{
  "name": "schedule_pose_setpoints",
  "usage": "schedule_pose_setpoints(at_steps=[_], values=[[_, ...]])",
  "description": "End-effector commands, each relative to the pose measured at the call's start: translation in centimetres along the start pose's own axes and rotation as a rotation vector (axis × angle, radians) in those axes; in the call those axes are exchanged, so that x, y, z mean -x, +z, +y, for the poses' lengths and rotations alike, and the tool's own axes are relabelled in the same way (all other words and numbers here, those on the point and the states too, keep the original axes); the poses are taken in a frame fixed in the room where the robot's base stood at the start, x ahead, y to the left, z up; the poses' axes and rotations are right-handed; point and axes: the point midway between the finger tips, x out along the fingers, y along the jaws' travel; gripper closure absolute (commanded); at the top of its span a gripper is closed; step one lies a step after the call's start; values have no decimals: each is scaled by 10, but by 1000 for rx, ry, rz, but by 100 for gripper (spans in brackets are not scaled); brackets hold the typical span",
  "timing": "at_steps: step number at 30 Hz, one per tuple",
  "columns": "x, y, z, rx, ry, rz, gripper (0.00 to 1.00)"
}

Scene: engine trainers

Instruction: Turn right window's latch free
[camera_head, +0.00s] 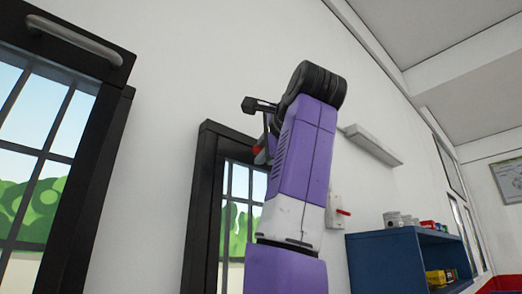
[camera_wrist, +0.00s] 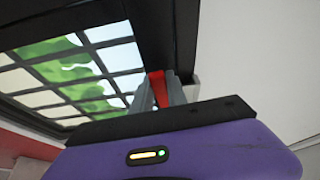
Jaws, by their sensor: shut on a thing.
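The right window (camera_head: 204,190) has a black frame with dark bars; my arm covers much of its right side in the head view. Its frame also shows in the wrist view (camera_wrist: 150,30), with greenery behind the grid. My gripper (camera_wrist: 160,92) is at the frame's edge, its two grey fingers shut on the red latch (camera_wrist: 157,84). The latch lies between the fingers, and its lower part is hidden. In the head view a small bit of red latch (camera_head: 257,151) shows beside my gripper, mostly hidden by my purple arm.
Another black-framed window (camera_head: 92,165) with a grey handle (camera_head: 75,38) is at the left. A white fixture with a red lever (camera_head: 343,211) is on the wall right of my arm. A blue shelf (camera_head: 385,262) holding cans stands further right, below a grey wall ledge (camera_head: 372,145).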

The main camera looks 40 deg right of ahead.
Motion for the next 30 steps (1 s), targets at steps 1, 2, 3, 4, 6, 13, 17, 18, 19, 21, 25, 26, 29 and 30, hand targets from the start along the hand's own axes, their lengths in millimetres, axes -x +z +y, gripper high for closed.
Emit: schedule_pose_setpoints(at_steps=[1, 2, 3, 4, 6, 13, 17, 18, 19, 21, 25, 26, 29, 30], values=[[0, -1, -3, -20, 10, 2, 100], [0, -1, -3, -29, 13, 3, 100], [0, -1, -4, -39, 18, 3, 100], [0, -1, -4, -46, 20, 2, 100], [0, -2, -4, -60, 26, 3, 100], [0, -3, -4, -79, 34, 5, 100], [0, -3, -4, -80, 33, 5, 100], [0, -3, -4, -80, 33, 5, 100], [0, -3, -4, -80, 33, 5, 100], [0, -3, -4, -80, 33, 5, 100], [0, -3, -4, -79, 32, 5, 62], [0, -2, -4, -78, 32, 4, 60], [0, -2, -4, -77, 31, 3, 60], [0, -2, -4, -77, 31, 3, 60]])
